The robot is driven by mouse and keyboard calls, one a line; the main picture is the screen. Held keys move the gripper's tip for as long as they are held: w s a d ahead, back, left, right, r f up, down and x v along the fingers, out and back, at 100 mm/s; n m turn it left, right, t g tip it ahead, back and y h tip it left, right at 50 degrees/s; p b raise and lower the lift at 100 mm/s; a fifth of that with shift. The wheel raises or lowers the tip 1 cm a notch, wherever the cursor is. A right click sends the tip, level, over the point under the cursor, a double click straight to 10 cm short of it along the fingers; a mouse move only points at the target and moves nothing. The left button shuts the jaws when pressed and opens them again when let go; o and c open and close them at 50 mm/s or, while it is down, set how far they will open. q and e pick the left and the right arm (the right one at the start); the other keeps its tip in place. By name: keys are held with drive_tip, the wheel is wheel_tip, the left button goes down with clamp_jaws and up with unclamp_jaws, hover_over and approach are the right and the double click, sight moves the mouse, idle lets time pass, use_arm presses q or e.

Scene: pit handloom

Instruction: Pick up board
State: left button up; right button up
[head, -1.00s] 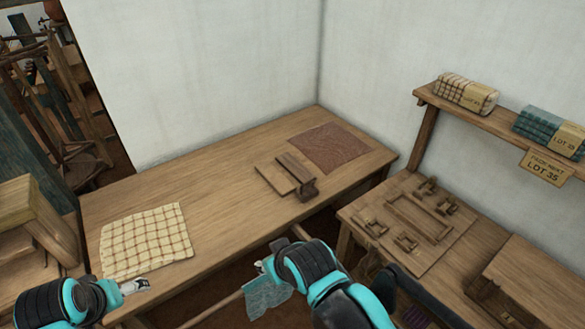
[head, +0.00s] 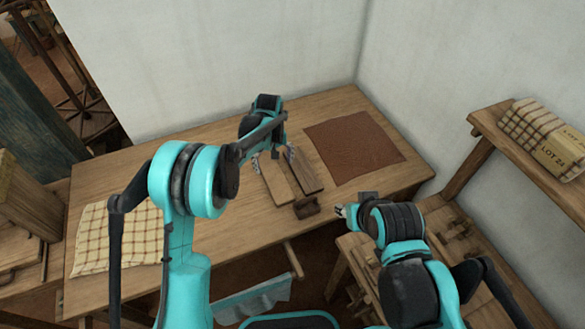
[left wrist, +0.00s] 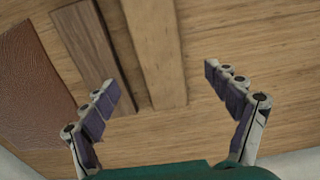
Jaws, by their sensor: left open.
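A light wooden board (head: 277,185) lies on the long table, close beside a darker board (head: 303,173) with a small block at its near end. In the left wrist view the light board (left wrist: 155,50) runs between my fingers and the dark board (left wrist: 95,45) is to its left. My left gripper (head: 272,157) is open over the far end of the light board; it also shows in the left wrist view (left wrist: 163,85), its fingers apart on either side of the board, holding nothing. My right gripper (head: 341,211) is near the table's front edge; its jaw state is unclear.
A reddish-brown mat (head: 352,147) lies right of the boards. A checked cloth (head: 125,240) lies on the table's left. A side bench (head: 350,245) with wooden parts and a wall shelf (head: 482,120) with folded cloth stand at right. A pale blue cloth (head: 250,302) is below the front edge.

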sight(275, 178)
use_arm(q)
drive_tip(key=shift+d+f, duration=0.1)
drive_tip(key=shift+f, duration=0.4)
drive_tip(key=shift+f+b, duration=0.4)
drive_tip(key=shift+f, duration=0.45)
drive_tip(key=f+b, duration=0.2)
drive_tip(key=f, duration=0.3)
drive_tip(key=shift+w, duration=0.2)
drive_tip(key=c, duration=1.4)
wheel_tip(275, 178, up, 10)
drive_tip(key=p, duration=0.3)
drive_tip(key=shift+a, duration=0.2)
